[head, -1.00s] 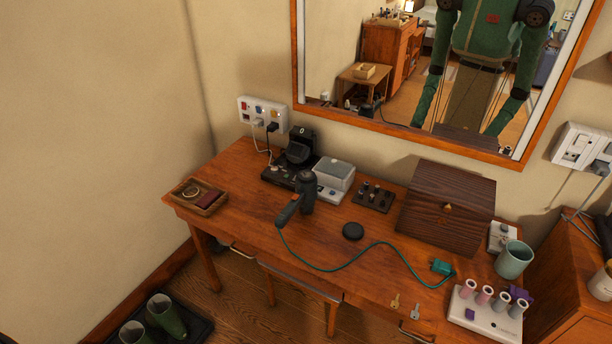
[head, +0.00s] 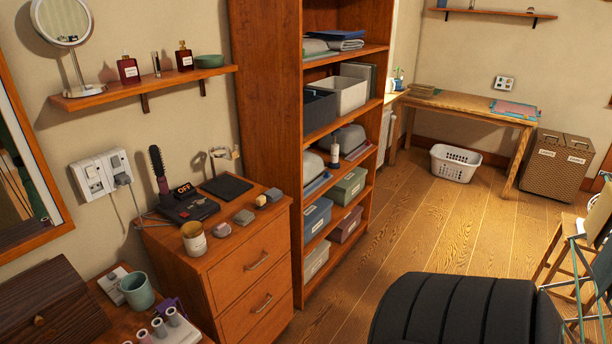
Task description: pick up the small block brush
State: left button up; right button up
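One may be the small block brush, but bristles are too small to make out, so I cannot tell which. The chest of drawers (head: 208,262) stands left of the tall shelf. Neither of my grippers is in view.
A cream jar (head: 194,240), a black device with a round brush (head: 186,208) and a dark pad (head: 226,187) share the chest top. A tall shelf unit (head: 268,120) rises right behind. A black ribbed rounded object (head: 460,310) fills the front; wooden floor (head: 400,235) lies open beyond.

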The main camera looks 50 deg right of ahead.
aim_at(261, 201)
jog(key=z, duration=1.45)
